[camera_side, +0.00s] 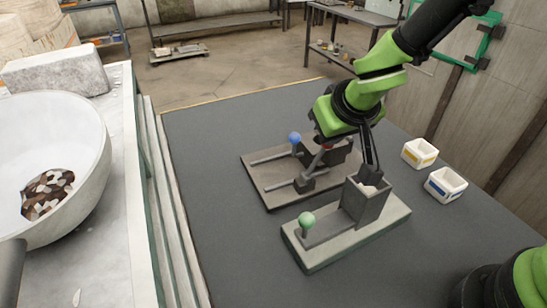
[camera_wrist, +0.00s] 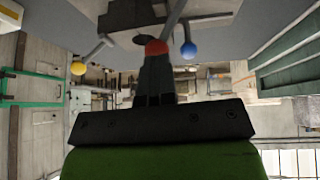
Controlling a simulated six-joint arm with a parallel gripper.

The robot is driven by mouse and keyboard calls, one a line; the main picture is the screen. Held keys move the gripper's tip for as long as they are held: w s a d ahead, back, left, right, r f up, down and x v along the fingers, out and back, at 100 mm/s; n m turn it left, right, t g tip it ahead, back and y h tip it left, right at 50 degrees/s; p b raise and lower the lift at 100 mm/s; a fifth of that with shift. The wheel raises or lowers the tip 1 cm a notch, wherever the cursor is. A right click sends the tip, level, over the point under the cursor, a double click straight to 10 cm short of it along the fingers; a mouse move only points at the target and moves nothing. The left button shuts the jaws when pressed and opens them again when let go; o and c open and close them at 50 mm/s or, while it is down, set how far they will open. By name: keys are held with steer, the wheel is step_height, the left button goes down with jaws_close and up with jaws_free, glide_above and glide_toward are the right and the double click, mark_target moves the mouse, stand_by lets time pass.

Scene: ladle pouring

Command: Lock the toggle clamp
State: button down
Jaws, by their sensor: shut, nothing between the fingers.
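A fixture on a grey base plate (camera_side: 268,186) stands on the table, with metal rods and dark blocks. It has a lever with a blue ball knob (camera_side: 294,137); a blue knob also shows in the wrist view (camera_wrist: 188,50). A red ball knob (camera_wrist: 156,47) is right at my fingertips in the wrist view; I cannot tell if they touch. A yellow ball knob (camera_wrist: 78,68) is on a lever at the left there. Which lever belongs to the toggle clamp is unclear. My gripper (camera_wrist: 157,60) is shut and empty. In the side view my wrist hides much of the fixture.
In front stands a lighter base (camera_side: 340,246) with a green ball knob (camera_side: 306,219) and a grey box (camera_side: 366,205); a dark bar rises above the box. Two small white bins (camera_side: 419,153) (camera_side: 445,184) stand at the right. A large white bowl (camera_side: 85,150) is at the left.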

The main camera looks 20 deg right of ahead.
stand_by(0.4)
steer(key=d+v, duration=0.2)
steer(key=v, duration=0.9)
steer(key=shift+s+d+r, duration=0.25)
steer(key=shift+r, duration=0.15)
steer(key=shift+d+r, duration=0.1)
steer(key=s+d+r+m+y, duration=0.1)
steer(key=s+r, duration=0.1)
steer(key=s, duration=0.3)
steer(key=s+d+r+m+t+y, duration=0.1)
steer(key=s+d+r, duration=0.1)
steer(key=s, duration=0.3)
steer(key=s+d+r+m+y, duration=0.1)
steer(key=s+d+r, duration=0.1)
steer(key=s, duration=0.3)
steer(key=shift+v, duration=0.95)
